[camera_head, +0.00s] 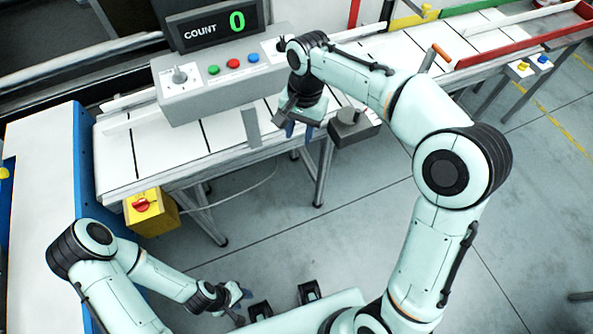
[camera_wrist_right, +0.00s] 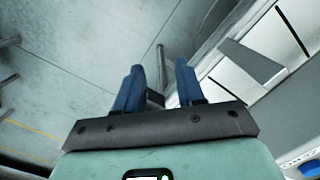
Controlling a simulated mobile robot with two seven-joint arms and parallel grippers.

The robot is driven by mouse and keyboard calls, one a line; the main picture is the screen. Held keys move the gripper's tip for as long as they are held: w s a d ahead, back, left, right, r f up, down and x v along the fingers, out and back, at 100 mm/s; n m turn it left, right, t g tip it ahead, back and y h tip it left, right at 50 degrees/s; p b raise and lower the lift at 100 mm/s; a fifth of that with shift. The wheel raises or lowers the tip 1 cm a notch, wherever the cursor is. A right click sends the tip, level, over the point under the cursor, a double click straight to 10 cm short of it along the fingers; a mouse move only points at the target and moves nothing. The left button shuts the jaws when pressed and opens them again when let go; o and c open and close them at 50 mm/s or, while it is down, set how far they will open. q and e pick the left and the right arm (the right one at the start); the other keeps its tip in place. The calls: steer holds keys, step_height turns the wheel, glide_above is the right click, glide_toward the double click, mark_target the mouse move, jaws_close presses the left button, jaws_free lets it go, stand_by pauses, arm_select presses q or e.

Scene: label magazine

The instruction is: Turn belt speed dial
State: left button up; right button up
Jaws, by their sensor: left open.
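A grey panel (camera_head: 222,78) over the conveyor carries a pale knob (camera_head: 179,75) at its left, with green, red and blue buttons. Another dark control at the panel's right end is partly hidden by my right arm. A dark round knob (camera_head: 349,116) tops a grey box at the belt's front edge. I cannot read which is the belt speed dial. My right gripper (camera_head: 300,131) points down just left of that box, apart from the knob. The wrist view shows its blue fingers (camera_wrist_right: 158,85) apart and empty. My left gripper (camera_head: 240,293) is open, low and away from the panel.
A white conveyor (camera_head: 160,150) runs behind, with a small upright grey plate (camera_head: 251,127) at its front edge. A yellow box (camera_head: 150,212) with a red knob hangs in front. A counter display (camera_head: 215,27) reads 0. The floor in front is mostly clear.

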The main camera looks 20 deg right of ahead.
arm_select(q)
steer(key=shift+s+f, duration=0.2)
steer(key=shift+s, duration=0.4)
arm_select(e)
step_height(320, 180, down, 14)
steer(key=s+a+n+y, duration=0.1)
steer(key=a, duration=0.1)
steer(key=shift+s+n, duration=0.15)
steer(key=shift+n, duration=0.25)
steer(key=shift+r, duration=0.1)
